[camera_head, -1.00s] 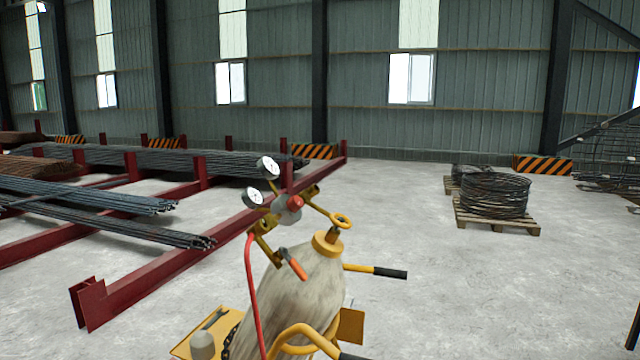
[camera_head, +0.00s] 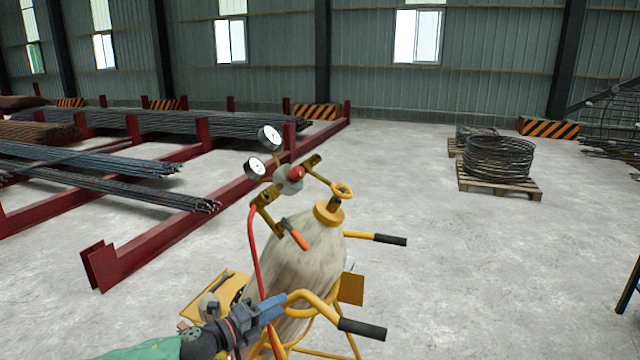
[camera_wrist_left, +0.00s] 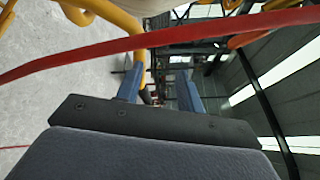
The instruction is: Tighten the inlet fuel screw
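A pale gas cylinder (camera_head: 297,262) with a yellow collar stands tilted in the picture on a yellow cart. Its regulator (camera_head: 288,182) carries two white round gauges (camera_head: 269,137), a red knob (camera_head: 296,172) and an orange-handled part (camera_head: 298,237). I cannot tell which part is the inlet fuel screw. A red hose (camera_head: 255,260) hangs from the regulator; it also crosses the left wrist view (camera_wrist_left: 180,43). My left gripper (camera_head: 274,308) is low, below the regulator, beside the cylinder and cart handle. Its blue fingers (camera_wrist_left: 160,85) are apart, with nothing visibly held. My right gripper is out of view.
The yellow cart handles with black grips (camera_head: 362,329) stick out to the right, close to my left gripper. A red steel rack (camera_head: 150,247) with rebar bundles stands on the left. Wire coils on a pallet (camera_head: 500,185) stand back right. The floor between is clear.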

